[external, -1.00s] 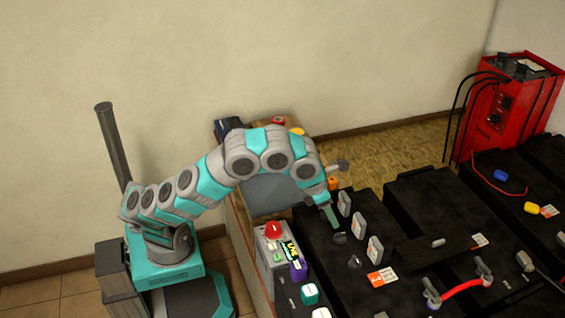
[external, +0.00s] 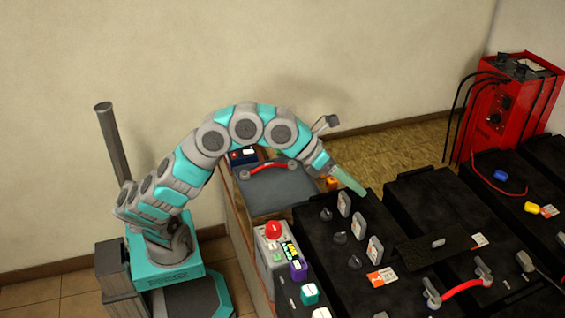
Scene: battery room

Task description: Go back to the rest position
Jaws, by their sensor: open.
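My gripper (external: 348,180) shows in the external view at the end of my raised, arched arm.
A grey box with a red button (external: 273,231) stands left of the battery. A grey tray (external: 275,192) with a red cable (external: 268,168) lies behind it, under my arm. More batteries (external: 425,195) and a red charger (external: 512,105) stand to the right. The wall behind is bare.

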